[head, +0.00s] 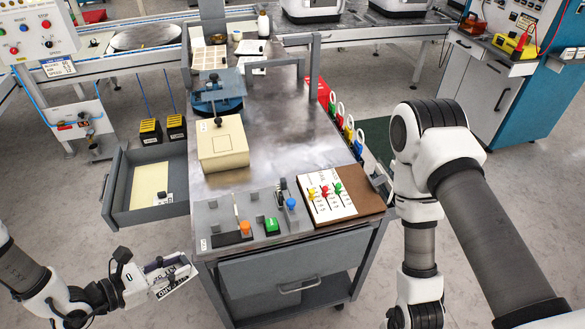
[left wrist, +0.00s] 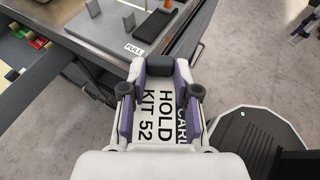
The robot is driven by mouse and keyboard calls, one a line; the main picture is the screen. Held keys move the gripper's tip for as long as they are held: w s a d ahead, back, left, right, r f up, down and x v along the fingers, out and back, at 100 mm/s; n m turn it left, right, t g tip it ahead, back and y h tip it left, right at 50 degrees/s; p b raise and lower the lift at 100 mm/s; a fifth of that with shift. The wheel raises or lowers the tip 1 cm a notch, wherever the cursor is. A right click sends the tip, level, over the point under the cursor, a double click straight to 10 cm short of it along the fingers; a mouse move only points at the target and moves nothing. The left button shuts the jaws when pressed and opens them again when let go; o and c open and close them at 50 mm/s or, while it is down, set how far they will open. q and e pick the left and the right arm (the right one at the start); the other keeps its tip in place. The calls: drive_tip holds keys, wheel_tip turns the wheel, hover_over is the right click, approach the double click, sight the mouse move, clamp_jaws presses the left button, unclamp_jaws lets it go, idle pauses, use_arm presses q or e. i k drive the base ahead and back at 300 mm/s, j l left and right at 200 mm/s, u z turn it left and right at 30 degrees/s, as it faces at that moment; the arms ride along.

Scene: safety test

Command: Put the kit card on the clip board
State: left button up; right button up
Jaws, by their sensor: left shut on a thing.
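The kit card (head: 176,284) is white with black lettering. My left gripper (head: 165,270) is shut on it, in the air left of the cart's front corner. A brown board (head: 371,204), which looks like the clip board, lies at the cart top's front right corner. It bears a white sheet with yellow, red and green pieces. My right gripper is outside both views.
A grey tray (head: 212,215) with coloured blocks lies left of the board. A beige box (head: 222,160) stands behind it. An open drawer (head: 120,190) juts out left of the cart (head: 275,125). Coloured tags hang on the cart's right side. My right arm is right of the cart.

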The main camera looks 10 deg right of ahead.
sight(356, 188)
drive_tip(key=l+u, duration=0.2)
drive_tip(key=l, duration=0.3)
drive_tip(key=l+u, duration=0.15)
drive_tip(key=l, duration=0.35)
drive_tip(key=l+u, duration=0.2)
drive_tip(key=l, duration=0.3)
drive_tip(key=l+u, duration=0.2)
drive_tip(key=l, duration=0.25)
drive_tip(key=k+l+u, duration=0.2)
drive_tip(key=l, duration=0.3)
drive_tip(key=l+u, duration=0.15)
drive_tip(key=l, duration=0.3)
drive_tip(key=k+l+u, duration=0.2)
drive_tip(key=l, duration=0.25)
